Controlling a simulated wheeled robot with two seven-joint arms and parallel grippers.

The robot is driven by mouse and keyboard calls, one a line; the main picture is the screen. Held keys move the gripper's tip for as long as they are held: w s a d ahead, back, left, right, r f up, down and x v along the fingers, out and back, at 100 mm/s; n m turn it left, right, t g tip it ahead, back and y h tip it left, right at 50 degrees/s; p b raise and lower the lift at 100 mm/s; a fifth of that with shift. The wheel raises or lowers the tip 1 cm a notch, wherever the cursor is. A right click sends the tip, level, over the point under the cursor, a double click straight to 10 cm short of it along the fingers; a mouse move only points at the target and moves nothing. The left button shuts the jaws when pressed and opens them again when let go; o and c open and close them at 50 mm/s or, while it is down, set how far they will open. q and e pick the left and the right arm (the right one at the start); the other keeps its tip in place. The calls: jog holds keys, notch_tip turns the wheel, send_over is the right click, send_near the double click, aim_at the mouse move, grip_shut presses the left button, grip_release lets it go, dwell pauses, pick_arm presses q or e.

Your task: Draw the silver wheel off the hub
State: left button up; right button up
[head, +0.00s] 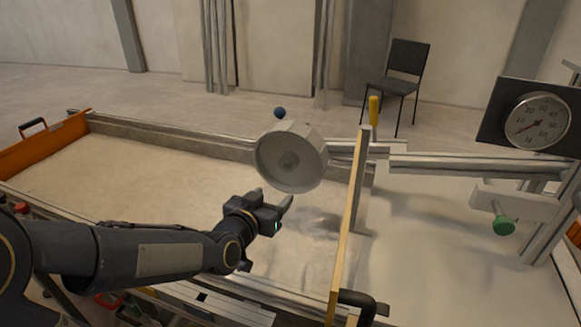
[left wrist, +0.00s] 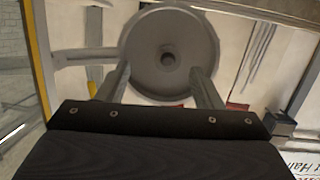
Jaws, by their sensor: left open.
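The silver wheel (head: 291,157) is a round pale-grey disc with a raised rim and a small centre boss. It sits at the end of a horizontal bar, above the sandbed. My left gripper (head: 273,197) is open and empty, just below and in front of the wheel in the head view. In the left wrist view the wheel (left wrist: 169,53) shows beyond the two spread fingers (left wrist: 162,85), with a dark hole at its centre. The fingertips overlap its lower edge in the picture; I cannot tell whether they touch it. The hub behind the wheel is hidden. My right gripper is not in view.
The sandbed (head: 130,127) has an orange end board (head: 45,154) at left. A yellow-edged upright panel (head: 348,228) stands right of the wheel. A dial gauge (head: 538,119) and green knob (head: 502,225) are at right. A black chair (head: 405,70) stands behind.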

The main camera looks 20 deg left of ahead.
aim_at(285, 166)
pick_arm(q)
jog(key=w+t, duration=0.1)
jog(key=w, duration=0.2)
jog(key=w+a+p, duration=0.1)
jog(key=w, duration=0.2)
jog(key=w+t+y+p, duration=0.1)
jog(key=w, duration=0.2)
jog(key=shift+w+a+r+t, duration=0.25)
jog(key=shift+w+r+t, duration=0.05)
jog(key=shift+w, duration=0.05)
jog(key=shift+w+a+f+b, duration=0.1)
jog(key=shift+w+f+b, duration=0.15)
jog(key=shift+w+b, duration=0.5)
jog(key=shift+w+r, duration=0.1)
jog(key=shift+w, duration=0.7)
jog(key=shift+c, duration=0.6)
jog(key=c, duration=0.7)
jog(key=shift+r, duration=0.15)
jog(key=shift+c, duration=0.3)
